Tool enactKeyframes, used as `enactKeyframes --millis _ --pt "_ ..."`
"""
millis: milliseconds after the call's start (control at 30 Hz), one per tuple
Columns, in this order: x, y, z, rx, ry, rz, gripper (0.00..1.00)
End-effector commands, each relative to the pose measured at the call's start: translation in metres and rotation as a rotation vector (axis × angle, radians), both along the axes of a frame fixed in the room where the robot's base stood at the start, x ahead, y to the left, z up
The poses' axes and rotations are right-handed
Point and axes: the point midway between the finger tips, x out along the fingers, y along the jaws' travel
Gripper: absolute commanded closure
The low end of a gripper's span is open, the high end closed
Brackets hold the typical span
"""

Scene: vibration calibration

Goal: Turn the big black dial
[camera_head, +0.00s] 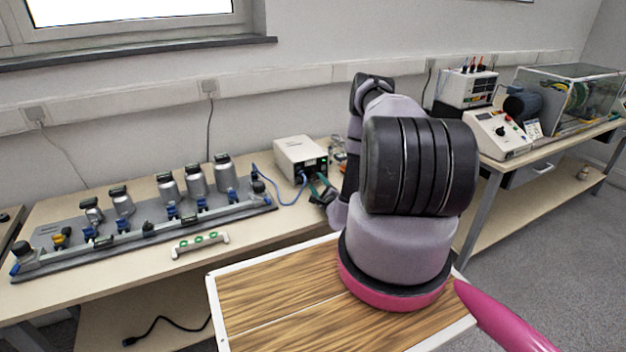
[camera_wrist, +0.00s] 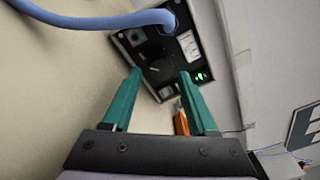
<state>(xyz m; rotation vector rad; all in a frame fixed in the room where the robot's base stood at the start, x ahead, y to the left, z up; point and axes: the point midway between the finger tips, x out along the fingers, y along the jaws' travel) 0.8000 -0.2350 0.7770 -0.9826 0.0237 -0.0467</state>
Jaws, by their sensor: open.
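A cream instrument box (camera_head: 297,152) stands at the back of the left bench, its black front panel facing right and forward. In the wrist view, this panel (camera_wrist: 146,40) shows tilted, with a dark round dial (camera_wrist: 156,66), sockets and small green lights. The dial is black on black, so its outline is hard to make out. My gripper (camera_wrist: 161,72) is open; its two green fingers point at the panel, one on each side of the dial in the picture. In the head view my gripper (camera_head: 326,190) is small, close in front of the box and partly hidden by my arm.
A blue cable (camera_wrist: 95,19) runs from the panel across the bench beside my fingers. An orange object (camera_wrist: 181,122) shows near the right finger. A rail with several metal cylinders (camera_head: 197,182) lies left on the bench. Another control box (camera_head: 499,133) stands on the right bench.

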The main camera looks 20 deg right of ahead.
Motion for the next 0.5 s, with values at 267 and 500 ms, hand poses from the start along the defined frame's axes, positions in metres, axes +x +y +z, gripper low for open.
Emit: enactKeyframes --millis 267,500 --pt "0.036 -0.002 0.000 0.001 -0.001 -0.001 0.41" --pt "0.041 -0.002 0.000 0.002 0.001 0.000 0.41"
